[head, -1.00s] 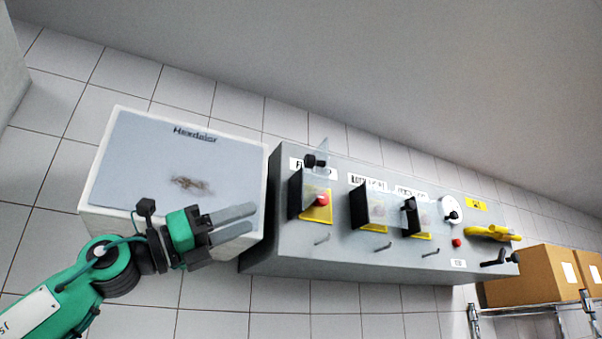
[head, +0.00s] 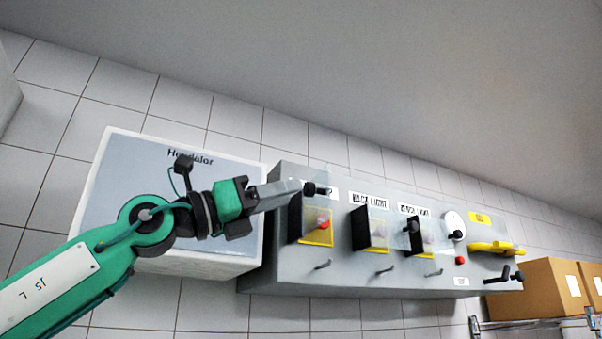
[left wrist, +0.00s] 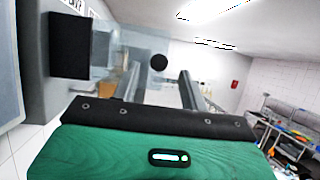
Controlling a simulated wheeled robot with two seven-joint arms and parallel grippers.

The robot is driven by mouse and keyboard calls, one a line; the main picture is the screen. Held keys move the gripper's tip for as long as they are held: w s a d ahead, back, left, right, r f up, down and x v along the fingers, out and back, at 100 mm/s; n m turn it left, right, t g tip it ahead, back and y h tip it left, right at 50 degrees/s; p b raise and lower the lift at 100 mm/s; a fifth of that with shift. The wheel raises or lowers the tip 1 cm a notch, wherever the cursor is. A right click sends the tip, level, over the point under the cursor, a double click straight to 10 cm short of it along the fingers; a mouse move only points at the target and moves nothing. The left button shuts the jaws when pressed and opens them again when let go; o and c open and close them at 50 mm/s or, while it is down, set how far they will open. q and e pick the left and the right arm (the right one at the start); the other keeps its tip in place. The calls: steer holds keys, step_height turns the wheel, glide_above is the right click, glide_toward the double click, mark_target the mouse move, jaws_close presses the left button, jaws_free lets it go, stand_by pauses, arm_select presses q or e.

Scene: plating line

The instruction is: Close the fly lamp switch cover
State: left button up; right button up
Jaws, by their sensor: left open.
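The fly lamp switch is the leftmost one on the grey control box. Its clear cover (head: 319,176) stands raised, with a black knob (head: 309,189) on it. Under it, a red button (head: 323,223) on a yellow plate shows uncovered beside a black side block. My left gripper (head: 295,188) is open, its fingers pointing right at the raised cover, tips close to the knob. In the left wrist view the knob (left wrist: 159,62) appears between the two fingers, with the clear cover (left wrist: 108,55) to its left. I cannot tell whether a finger touches it. My right gripper is not in view.
To the right on the control box (head: 290,275) are two more switches with clear covers (head: 375,226), small levers, a white dial (head: 453,224) and a yellow handle (head: 493,248). A white-framed panel (head: 115,215) is behind my left arm. Cardboard boxes (head: 550,287) stand at far right.

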mark_target(305, 189)
arm_select(q)
steer(key=shift+p+x, duration=1)
steer(key=shift+x, duration=1.15)
steer(key=shift+a, duration=0.1)
steer(key=shift+c, duration=0.8)
jaws_close()
